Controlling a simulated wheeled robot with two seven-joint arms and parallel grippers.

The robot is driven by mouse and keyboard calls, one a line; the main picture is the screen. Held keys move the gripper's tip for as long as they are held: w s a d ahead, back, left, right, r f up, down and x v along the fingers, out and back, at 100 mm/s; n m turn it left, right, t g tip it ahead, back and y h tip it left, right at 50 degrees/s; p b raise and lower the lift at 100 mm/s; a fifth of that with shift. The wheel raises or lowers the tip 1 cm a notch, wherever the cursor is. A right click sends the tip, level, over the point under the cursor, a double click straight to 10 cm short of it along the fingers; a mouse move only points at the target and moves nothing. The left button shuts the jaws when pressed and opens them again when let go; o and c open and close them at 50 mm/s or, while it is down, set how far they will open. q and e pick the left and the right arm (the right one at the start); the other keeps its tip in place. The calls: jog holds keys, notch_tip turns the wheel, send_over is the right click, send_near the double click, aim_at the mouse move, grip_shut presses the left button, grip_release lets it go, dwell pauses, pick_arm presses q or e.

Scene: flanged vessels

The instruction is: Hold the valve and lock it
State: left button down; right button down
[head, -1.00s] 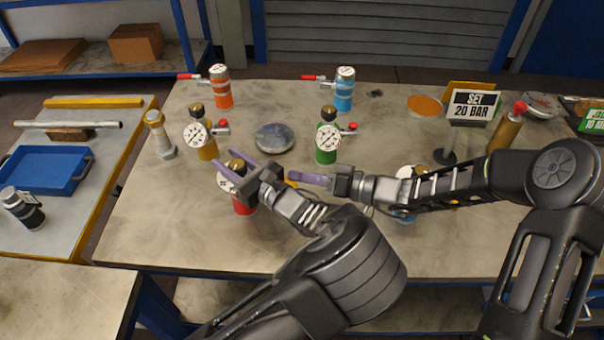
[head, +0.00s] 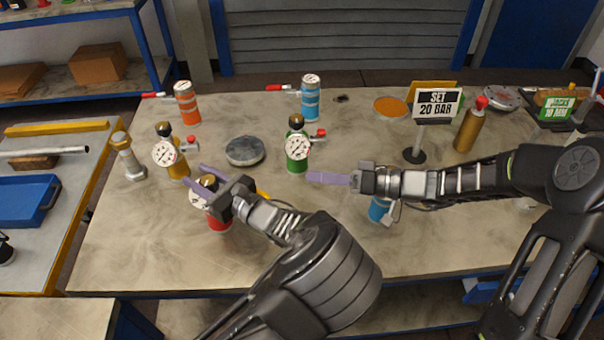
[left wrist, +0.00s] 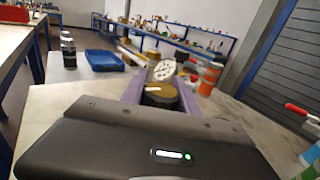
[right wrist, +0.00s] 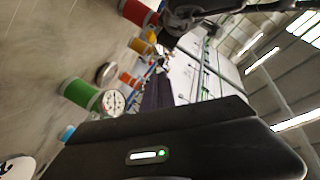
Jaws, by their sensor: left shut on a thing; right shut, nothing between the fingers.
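A red valve vessel (head: 219,222) with a dark knob and a white gauge stands on the table in the head view. My left gripper (head: 207,185) is around its top, shut on the valve; in the left wrist view the purple fingers flank the round dark knob (left wrist: 160,95). My right gripper (head: 312,178) is shut and empty, beside the green valve vessel (head: 296,163) and to its right. The green vessel has a dark knob, a gauge and a red side tap. It also shows in the right wrist view (right wrist: 80,93).
A yellow gauged vessel (head: 178,170), a blue one (head: 378,210) partly behind my right arm, and a grey disc (head: 245,151) stand nearby. Orange (head: 187,104) and blue (head: 310,98) cylinders are at the back. A "SET 20 BAR" sign (head: 437,103) stands right. The front left table is clear.

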jog(key=shift+s+d, duration=0.1)
jog(key=shift+d, duration=0.05)
jog(key=f+m, duration=0.1)
jog(key=m, duration=0.1)
jog(key=f+m, duration=0.2)
jog(key=f+m+y, duration=0.1)
jog(key=f+m, duration=0.1)
jog(key=shift+s+a+f, duration=0.2)
jog(key=shift+s+a, duration=0.15)
jog(key=shift+a, duration=0.05)
jog(key=shift+a, duration=0.1)
jog(key=x, duration=0.9)
jog(key=shift+w+a, duration=0.25)
jog(key=shift+a, duration=0.15)
